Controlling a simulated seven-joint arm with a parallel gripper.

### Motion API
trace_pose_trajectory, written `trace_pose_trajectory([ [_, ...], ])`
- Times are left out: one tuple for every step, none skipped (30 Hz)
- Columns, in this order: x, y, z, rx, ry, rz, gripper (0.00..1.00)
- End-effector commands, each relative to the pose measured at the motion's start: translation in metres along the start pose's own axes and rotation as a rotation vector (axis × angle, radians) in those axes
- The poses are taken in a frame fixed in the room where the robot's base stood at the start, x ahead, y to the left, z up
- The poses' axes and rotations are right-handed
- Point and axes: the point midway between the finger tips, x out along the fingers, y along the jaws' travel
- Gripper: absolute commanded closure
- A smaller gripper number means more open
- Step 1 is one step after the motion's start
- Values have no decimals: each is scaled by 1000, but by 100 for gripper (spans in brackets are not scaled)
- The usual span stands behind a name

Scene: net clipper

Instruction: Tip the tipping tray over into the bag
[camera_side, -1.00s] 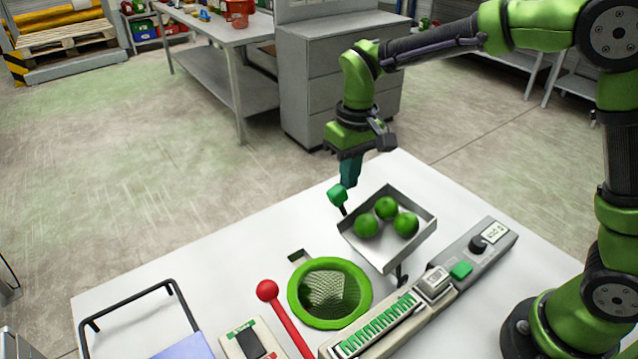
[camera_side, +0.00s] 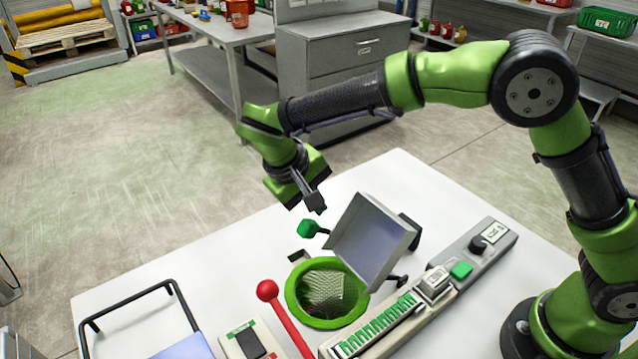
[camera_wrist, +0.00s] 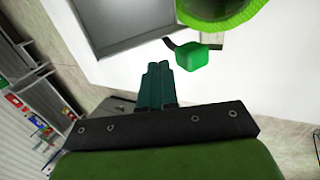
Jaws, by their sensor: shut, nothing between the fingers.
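The tipping tray (camera_side: 372,243), a grey metal tray, is tilted steeply toward the green-rimmed net bag (camera_side: 293,290), its low edge over the bag's right side. No green fruits show in the tray. The tray's green handle knob (camera_side: 307,228) sticks out to the left. My gripper (camera_wrist: 158,68) is shut and empty, its teal fingers together, near the knob (camera_wrist: 190,56) but apart from it in the wrist view. The tray (camera_wrist: 115,22) and bag rim (camera_wrist: 215,14) also show there.
A red-knobbed lever (camera_side: 267,290) stands left of the bag. A clip rail (camera_side: 375,325) and a control box with a green button (camera_side: 461,270) lie to the right. A black-framed stand (camera_side: 130,305) is at front left.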

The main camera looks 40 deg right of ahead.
Motion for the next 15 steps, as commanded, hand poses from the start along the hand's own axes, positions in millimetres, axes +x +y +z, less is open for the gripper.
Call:
trace_pose_trajectory([
  [0, -5, 0, -2, 0, 14, 100],
  [1, -6, 0, -1, -1, 11, 100],
  [2, -8, 0, -1, -1, 10, 100],
  [2, -10, 0, -1, -1, 10, 100],
  [2, -11, 0, -1, -1, 10, 100],
  [2, -13, 0, -1, -1, 9, 100],
  [3, -14, 0, -1, -1, 9, 100],
  [3, -16, 0, 0, -1, 9, 100],
  [3, -17, 0, 0, -1, 8, 100],
  [4, -18, 0, 0, -1, 8, 100],
  [4, -19, 0, 0, -1, 8, 100],
  [4, -20, 0, 0, -1, 8, 100],
  [4, -21, 0, -1, -1, 8, 100],
  [5, -22, 0, -1, -1, 7, 100],
  [5, -23, 0, -2, 0, 7, 100],
])
